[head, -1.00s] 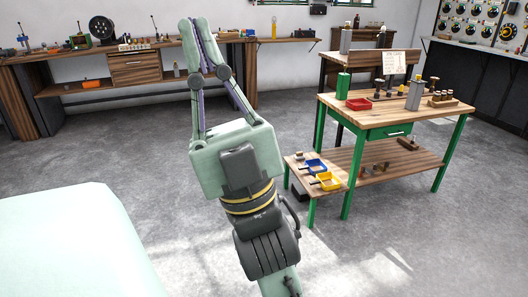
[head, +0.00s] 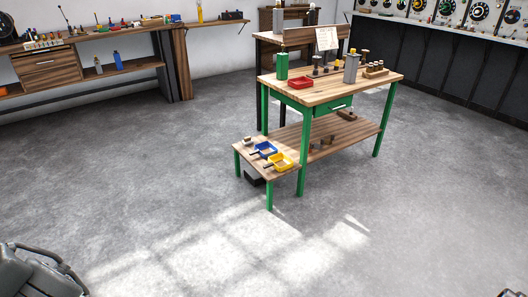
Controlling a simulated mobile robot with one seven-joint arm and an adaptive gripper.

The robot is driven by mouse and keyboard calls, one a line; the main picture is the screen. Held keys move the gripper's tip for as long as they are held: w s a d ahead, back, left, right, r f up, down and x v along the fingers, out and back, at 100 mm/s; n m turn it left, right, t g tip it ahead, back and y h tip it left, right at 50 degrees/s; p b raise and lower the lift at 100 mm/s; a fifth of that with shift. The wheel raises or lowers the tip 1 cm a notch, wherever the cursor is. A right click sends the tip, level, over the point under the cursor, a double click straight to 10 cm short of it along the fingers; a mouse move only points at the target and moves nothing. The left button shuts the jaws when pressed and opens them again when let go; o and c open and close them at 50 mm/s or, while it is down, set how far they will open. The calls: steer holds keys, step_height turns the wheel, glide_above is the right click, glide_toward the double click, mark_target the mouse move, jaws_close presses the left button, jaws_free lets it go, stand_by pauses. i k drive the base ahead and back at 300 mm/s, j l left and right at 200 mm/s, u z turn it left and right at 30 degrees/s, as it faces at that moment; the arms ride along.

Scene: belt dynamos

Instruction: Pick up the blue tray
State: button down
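The blue tray (head: 265,149) is a small open tray on the low wooden side shelf (head: 245,156) of the green-legged workbench. It sits just behind a yellow tray (head: 281,161), and the two are close together. Small dark items lie beside both trays.
The green-legged workbench (head: 330,89) carries a red tray (head: 301,83), a green canister (head: 282,66) and a grey block (head: 351,68). A black box (head: 254,178) is under the low shelf. The grey floor in front is clear.

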mark_target(265, 150)
steer(key=i+l, duration=0.15)
steer(key=i, duration=0.45)
steer(key=i+l, duration=0.1)
steer(key=i, duration=0.5)
steer(key=i+l, duration=0.15)
steer(key=i, duration=0.45)
steer(key=i+l, duration=0.15)
steer(key=i, duration=0.45)
steer(key=i+l, duration=0.1)
steer(key=i, duration=0.5)
